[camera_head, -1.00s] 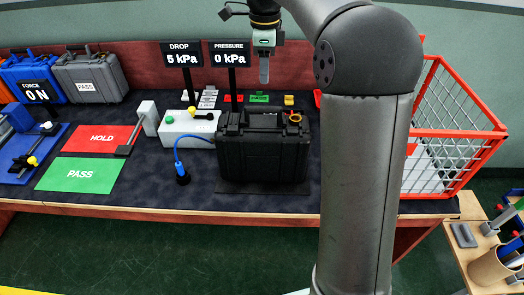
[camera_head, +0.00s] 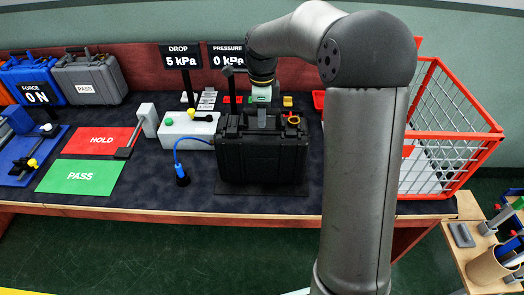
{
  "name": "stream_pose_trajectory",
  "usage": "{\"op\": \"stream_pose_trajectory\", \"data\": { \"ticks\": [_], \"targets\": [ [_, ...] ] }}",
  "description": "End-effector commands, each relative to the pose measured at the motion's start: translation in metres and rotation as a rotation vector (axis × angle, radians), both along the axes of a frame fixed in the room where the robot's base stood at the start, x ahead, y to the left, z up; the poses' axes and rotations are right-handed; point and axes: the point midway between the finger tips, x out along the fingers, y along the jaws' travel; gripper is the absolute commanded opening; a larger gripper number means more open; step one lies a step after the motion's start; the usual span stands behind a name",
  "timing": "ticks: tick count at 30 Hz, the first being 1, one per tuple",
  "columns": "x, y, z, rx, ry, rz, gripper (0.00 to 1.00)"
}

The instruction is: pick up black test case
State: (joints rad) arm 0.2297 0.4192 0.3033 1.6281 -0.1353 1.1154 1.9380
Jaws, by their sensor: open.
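The black test case (camera_head: 262,157) stands upright on a dark mat on the bench, near the middle of the camera view. A blue hose with a black end lies at its left. My gripper (camera_head: 262,118) points down just above or behind the top of the case, near its handle. The fingers are open, seen nearly edge-on, and their tips are partly hidden around the case's top edge. I cannot tell whether they touch the handle.
A white control box (camera_head: 187,130) stands left of the case. Red HOLD (camera_head: 97,141) and green PASS (camera_head: 80,177) pads lie farther left. A grey case (camera_head: 90,79) and a blue case stand back left. A red wire crate (camera_head: 447,130) is at the right.

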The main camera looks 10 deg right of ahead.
Motion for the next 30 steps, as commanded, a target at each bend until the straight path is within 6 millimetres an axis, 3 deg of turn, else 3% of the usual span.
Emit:
{"op": "stream_pose_trajectory", "data": {
  "ticks": [5,10,30],
  "targets": [
    [0.0001,0.0001,-0.0002,0.0,-0.001,0.0,0.43],
    [0.0002,-0.0001,-0.0001,0.0,-0.001,0.0,0.01],
    [0.0003,-0.0001,0.0003,0.0,-0.001,0.0,0.0]
  ]
}}
